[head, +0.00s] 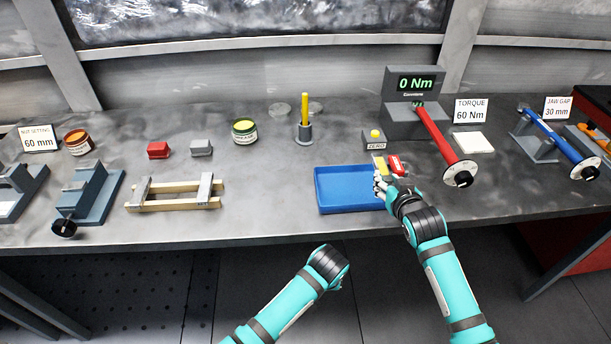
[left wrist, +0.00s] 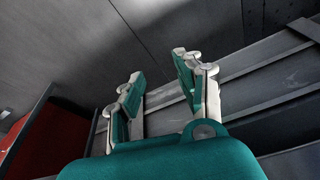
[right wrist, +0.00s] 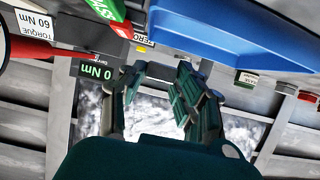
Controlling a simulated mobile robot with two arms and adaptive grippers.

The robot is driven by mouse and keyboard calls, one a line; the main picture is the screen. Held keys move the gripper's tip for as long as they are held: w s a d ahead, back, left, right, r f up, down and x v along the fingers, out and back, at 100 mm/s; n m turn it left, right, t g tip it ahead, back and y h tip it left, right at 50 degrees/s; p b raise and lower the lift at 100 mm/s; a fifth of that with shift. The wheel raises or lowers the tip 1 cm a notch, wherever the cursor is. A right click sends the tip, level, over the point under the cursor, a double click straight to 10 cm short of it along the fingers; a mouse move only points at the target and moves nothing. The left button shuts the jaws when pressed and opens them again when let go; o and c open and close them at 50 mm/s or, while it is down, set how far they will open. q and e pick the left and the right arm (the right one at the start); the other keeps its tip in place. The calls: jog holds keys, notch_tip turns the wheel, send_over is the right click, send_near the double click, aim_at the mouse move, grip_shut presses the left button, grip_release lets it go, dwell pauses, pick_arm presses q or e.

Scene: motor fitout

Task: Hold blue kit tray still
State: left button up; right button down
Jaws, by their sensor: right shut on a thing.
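The blue kit tray (head: 345,188) lies flat and empty near the front edge of the bench. Its blue side also fills the top right of the right wrist view (right wrist: 240,35). My right gripper (head: 381,180) is at the tray's right wall, shut on it; the exact contact is hard to make out. It also shows in the right wrist view (right wrist: 157,75). My left gripper (left wrist: 160,75) is open and empty in the left wrist view. In the head view my left arm ends low in front of the bench, its fingers not clearly seen.
A red piece (head: 397,166) and a yellow piece (head: 379,163) lie close by my right gripper. The zero button box (head: 373,140) and red torque wrench (head: 440,145) stand behind. A wooden frame (head: 172,194) lies left; bench between it and the tray is clear.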

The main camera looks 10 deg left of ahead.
pick_arm(q)
jog(key=w+d+r+t, duration=0.1)
jog(key=w+r, duration=0.2)
jog(key=r, duration=0.5)
jog(key=w+d+r+t, duration=0.15)
jog(key=w+r, duration=0.25)
jog(key=r, duration=0.4)
jog(key=n+h, duration=0.2)
jog(key=n, duration=0.1)
send_near(317, 193)
jog(key=x, duration=0.8)
jog(key=shift+w+f, duration=0.1)
jog(key=shift+f, duration=0.1)
jog(key=shift+c, duration=0.4)
grip_shut()
jog(key=shift+c, duration=0.3)
grip_release()
